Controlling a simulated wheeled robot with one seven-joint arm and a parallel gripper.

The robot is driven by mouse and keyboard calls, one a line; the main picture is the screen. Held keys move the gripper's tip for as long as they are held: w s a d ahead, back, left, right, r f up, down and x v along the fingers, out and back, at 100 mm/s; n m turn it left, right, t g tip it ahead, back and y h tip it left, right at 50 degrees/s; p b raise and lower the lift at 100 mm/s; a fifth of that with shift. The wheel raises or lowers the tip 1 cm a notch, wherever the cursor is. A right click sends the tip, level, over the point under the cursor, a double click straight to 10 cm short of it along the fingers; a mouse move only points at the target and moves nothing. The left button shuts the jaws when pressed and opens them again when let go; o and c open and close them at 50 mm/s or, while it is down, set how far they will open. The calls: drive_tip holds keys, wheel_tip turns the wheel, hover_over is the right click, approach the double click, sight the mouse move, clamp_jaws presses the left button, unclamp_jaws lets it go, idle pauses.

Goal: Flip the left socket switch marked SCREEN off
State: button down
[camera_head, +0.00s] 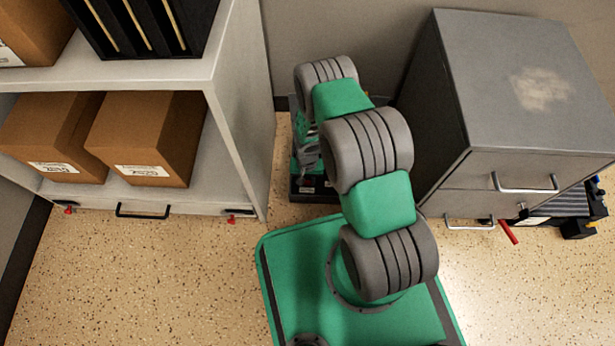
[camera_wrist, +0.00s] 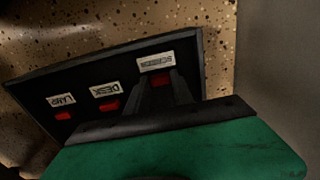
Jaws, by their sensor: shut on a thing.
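The dark socket strip (camera_wrist: 75,82) lies on the speckled floor in the wrist view. It has three red switches under white labels that appear upside down: LAMP (camera_wrist: 61,101), DESK (camera_wrist: 106,90) and SCREEN (camera_wrist: 156,63). The SCREEN switch (camera_wrist: 161,82) is the rightmost in this view. My gripper (camera_wrist: 167,84) is down at it, its dark fingers shut around the red switch and partly covering it. The switch's position cannot be told. In the head view, a dark box edge (camera_head: 318,196) shows behind my arm; my gripper is mostly hidden there.
A pale shelf unit (camera_head: 240,130) with brown boxes (camera_head: 147,135) stands to the left. A grey drawer cabinet (camera_head: 495,90) stands to the right, with a red-handled item (camera_head: 508,231) by its lower drawer. My arm reaches into the narrow gap between them, near the wall.

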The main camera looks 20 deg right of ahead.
sight(307, 183)
drive_tip(key=c, duration=1.1)
unclamp_jaws()
drive_tip(key=shift+s, duration=0.15)
wheel_tip(307, 183, up, 8)
drive_tip(key=p, duration=0.3)
drive_tip(key=shift+f+p, duration=0.1)
drive_tip(key=shift+p, duration=0.2)
